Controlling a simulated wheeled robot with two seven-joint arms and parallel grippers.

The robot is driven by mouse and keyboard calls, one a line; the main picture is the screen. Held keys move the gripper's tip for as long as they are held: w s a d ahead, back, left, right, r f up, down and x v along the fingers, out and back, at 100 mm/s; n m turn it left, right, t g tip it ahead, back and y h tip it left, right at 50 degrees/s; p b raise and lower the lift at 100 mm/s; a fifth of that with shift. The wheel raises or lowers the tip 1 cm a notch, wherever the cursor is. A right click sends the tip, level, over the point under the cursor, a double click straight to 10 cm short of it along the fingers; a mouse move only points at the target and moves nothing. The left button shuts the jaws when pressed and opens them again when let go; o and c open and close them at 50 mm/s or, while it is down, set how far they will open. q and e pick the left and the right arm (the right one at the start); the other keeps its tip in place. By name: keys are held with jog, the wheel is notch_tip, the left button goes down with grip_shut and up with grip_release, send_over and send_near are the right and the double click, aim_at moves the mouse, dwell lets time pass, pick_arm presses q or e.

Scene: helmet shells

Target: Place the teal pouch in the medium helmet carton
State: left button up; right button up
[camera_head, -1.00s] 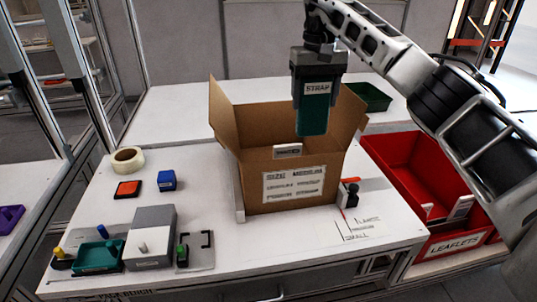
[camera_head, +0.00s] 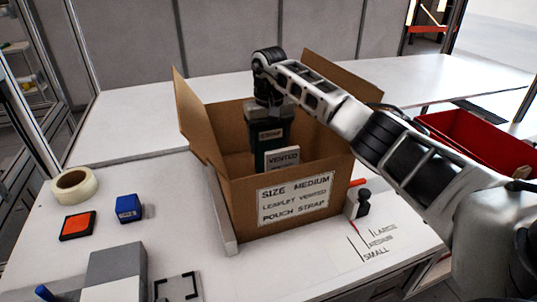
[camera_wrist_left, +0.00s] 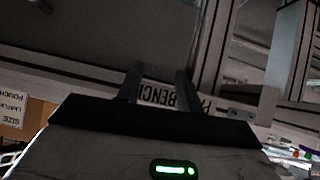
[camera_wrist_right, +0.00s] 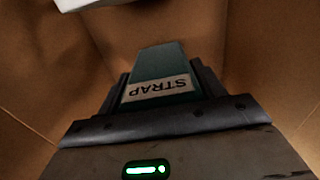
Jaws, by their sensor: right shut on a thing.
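The medium helmet carton (camera_head: 244,215) stands open on the bench, its front label reading size medium, leaflet vented, pouch strap. My right gripper (camera_head: 270,128) points down inside the carton's opening, shut on the teal pouch (camera_wrist_right: 162,68), whose label reads STRAP. In the right wrist view the pouch sits between the fingers, with brown carton walls around it. Its lower end is hidden in the head view, so I cannot tell whether it touches the bottom. My left gripper (camera_wrist_left: 157,90) shows in its own wrist view with fingers apart and empty, beside the bench's edge.
A leaflet marked VENTED (camera_head: 282,159) stands inside the carton, in front of the pouch. A tape roll (camera_head: 74,186), an orange pad (camera_head: 78,225) and a blue block (camera_head: 128,207) lie to the left. A red bin (camera_head: 480,145) is at right.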

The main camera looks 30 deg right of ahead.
jog(key=shift+f, duration=1.9)
jog(key=shift+f, duration=0.2)
jog(key=o, duration=1)
notch_tip(320, 180, up, 12)
jog(key=shift+r+b, duration=0.2)
jog(key=shift+b, duration=0.15)
jog(key=shift+f, duration=0.1)
